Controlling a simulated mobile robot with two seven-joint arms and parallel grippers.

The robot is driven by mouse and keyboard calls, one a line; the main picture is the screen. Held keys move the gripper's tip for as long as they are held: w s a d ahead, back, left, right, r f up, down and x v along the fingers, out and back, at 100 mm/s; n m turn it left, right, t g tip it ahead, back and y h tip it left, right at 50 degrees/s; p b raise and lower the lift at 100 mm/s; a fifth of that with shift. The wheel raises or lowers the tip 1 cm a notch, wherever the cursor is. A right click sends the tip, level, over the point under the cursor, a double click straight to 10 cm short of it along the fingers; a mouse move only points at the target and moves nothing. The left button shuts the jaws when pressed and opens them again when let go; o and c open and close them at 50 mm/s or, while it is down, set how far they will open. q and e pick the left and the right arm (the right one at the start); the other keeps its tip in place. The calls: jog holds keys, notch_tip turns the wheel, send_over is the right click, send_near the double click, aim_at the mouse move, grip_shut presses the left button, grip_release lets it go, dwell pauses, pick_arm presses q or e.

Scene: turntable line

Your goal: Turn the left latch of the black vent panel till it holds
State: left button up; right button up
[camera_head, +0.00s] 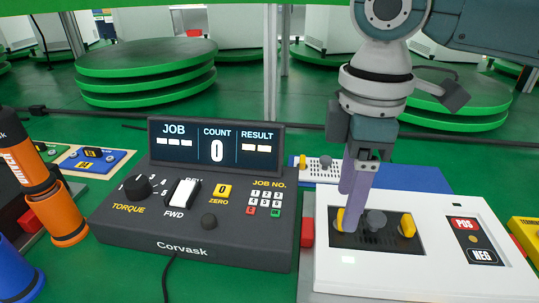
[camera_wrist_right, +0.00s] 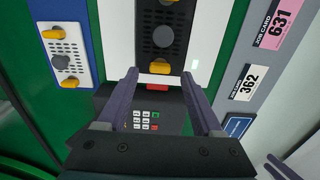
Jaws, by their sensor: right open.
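The black vent panel (camera_head: 378,243) is set in a white housing, with a grey knob in its middle and a yellow latch at each end. Its left latch (camera_head: 341,219) is partly hidden by my right gripper (camera_head: 350,207) in the head view. The right latch (camera_head: 407,225) is clear. In the wrist view the left latch (camera_wrist_right: 160,67) lies between the fingertips of my open right gripper (camera_wrist_right: 160,73), with a gap on both sides. I cannot tell whether the fingertips reach down to its height. My left gripper is not in view.
A dark Corvask console (camera_head: 197,220) stands left of the white housing (camera_head: 330,270), with a red block (camera_head: 307,232) between them. Behind is a blue-backed panel (camera_head: 430,178). Orange tools (camera_head: 57,210) stand at far left; a yellow item (camera_head: 526,235) is at far right.

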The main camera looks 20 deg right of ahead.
jog(key=shift+f, duration=1.3)
grip_shut()
